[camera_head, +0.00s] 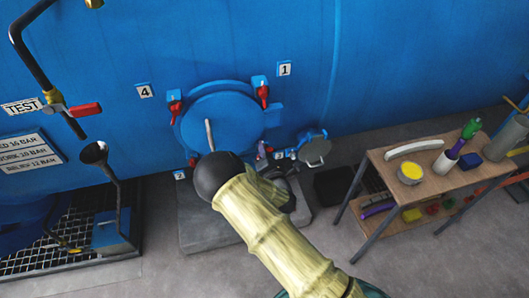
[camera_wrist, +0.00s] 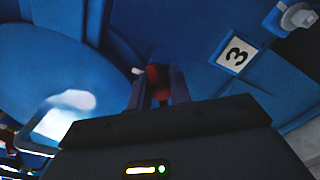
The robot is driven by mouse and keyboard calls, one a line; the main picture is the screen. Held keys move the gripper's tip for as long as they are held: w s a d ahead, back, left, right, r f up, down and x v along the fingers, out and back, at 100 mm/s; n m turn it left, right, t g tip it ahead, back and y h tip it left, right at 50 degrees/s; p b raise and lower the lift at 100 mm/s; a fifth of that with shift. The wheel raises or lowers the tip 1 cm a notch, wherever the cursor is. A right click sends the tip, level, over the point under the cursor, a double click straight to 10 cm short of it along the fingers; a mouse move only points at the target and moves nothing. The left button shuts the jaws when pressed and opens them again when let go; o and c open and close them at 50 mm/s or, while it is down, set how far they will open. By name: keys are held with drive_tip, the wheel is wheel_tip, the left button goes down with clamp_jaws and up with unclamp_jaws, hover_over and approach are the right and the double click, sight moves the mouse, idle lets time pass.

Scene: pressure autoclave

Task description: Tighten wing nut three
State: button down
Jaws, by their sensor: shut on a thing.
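Wing nut three (camera_wrist: 158,78) is the small red piece between the fingers in the wrist view, beside the white label marked 3 (camera_wrist: 236,53). My gripper (camera_wrist: 159,92) is shut on it, one dark finger on each side. The fingers and the palm hide part of the nut, and its exact turn cannot be told. The round blue hatch door (camera_head: 222,118) is against the vessel wall. In the head view my arm covers the lower part of the hatch, and I cannot make out my fingertips there.
Other red wing nuts sit by label 4 (camera_head: 144,91) and label 1 (camera_head: 284,69). A grey bent handle (camera_head: 209,134) stands out from the door. A wooden table (camera_head: 440,182) with several items is at right. A metal grating (camera_head: 85,235) is at left.

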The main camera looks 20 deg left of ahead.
drive_tip(key=m+b, duration=0.1)
drive_tip(key=m, duration=0.1)
drive_tip(key=m+b, duration=0.1)
drive_tip(key=m, duration=0.1)
drive_tip(key=m+b, duration=0.1)
drive_tip(key=m, duration=0.1)
drive_tip(key=shift+d+f+m+b, duration=0.15)
drive_tip(key=shift+f+m+b, duration=0.15)
drive_tip(key=shift+f+b, duration=0.1)
drive_tip(key=m+b, duration=0.2)
drive_tip(key=m, duration=0.1)
drive_tip(key=m+b, duration=0.3)
drive_tip(key=m, duration=0.1)
drive_tip(key=shift+f+b, duration=0.15)
drive_tip(key=shift+b, duration=0.15)
drive_tip(key=m+b, duration=0.6)
drive_tip(key=shift+f+m, duration=0.2)
drive_tip(key=shift+m, duration=0.1)
drive_tip(key=m+b, duration=0.3)
drive_tip(key=shift+s, duration=0.1)
drive_tip(key=shift+a+r+m+b, duration=0.2)
drive_tip(key=shift+m+b, duration=0.45)
drive_tip(key=shift+m, duration=0.35)
